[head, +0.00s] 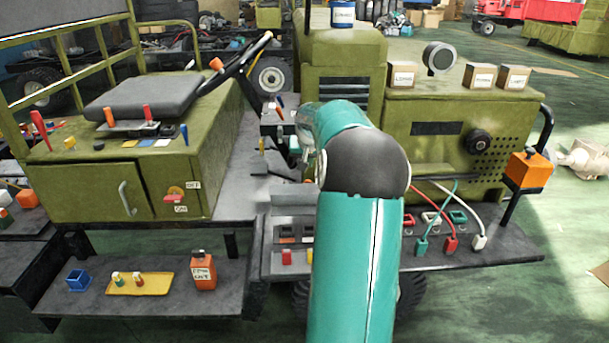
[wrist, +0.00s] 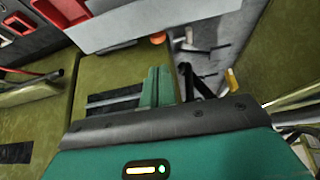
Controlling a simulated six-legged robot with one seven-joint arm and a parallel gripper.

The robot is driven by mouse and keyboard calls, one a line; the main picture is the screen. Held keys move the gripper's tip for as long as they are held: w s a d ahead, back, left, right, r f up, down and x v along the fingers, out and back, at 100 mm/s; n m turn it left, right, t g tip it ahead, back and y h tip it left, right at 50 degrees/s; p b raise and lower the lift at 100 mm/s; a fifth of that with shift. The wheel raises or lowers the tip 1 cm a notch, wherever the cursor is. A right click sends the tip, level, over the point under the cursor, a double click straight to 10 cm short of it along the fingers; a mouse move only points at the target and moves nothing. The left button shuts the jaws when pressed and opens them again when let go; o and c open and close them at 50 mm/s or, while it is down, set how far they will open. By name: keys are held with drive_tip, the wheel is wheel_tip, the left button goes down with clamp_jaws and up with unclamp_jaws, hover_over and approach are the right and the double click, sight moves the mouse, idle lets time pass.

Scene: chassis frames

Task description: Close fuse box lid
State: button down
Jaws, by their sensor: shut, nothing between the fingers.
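A grey open-fronted box (head: 288,228), which looks like the fuse box, sits on the dark shelf left of my arm in the head view. Its upright grey panel (head: 292,200) may be the lid; my arm hides its right part. In the wrist view a pale grey panel (wrist: 160,22) crosses the top, probably the same lid, with red blocks beside it at upper left. My gripper (wrist: 158,70) shows in the wrist view, its green fingers together and empty, below the panel. I cannot tell whether they touch it. In the head view my arm hides the gripper.
Red, teal and white cables (head: 452,243) lie on the shelf right of my arm. An orange box (head: 529,168) stands at its right end.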

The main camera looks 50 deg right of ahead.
drive_tip(key=shift+d+f, duration=0.3)
drive_tip(key=shift+d, duration=0.1)
hover_over(308, 196)
drive_tip(key=w+d, duration=0.2)
drive_tip(key=d, duration=0.1)
wheel_tip(308, 196, down, 8)
drive_tip(key=shift+s, duration=0.15)
drive_tip(key=shift+s+a, duration=0.15)
drive_tip(key=shift+a, duration=0.05)
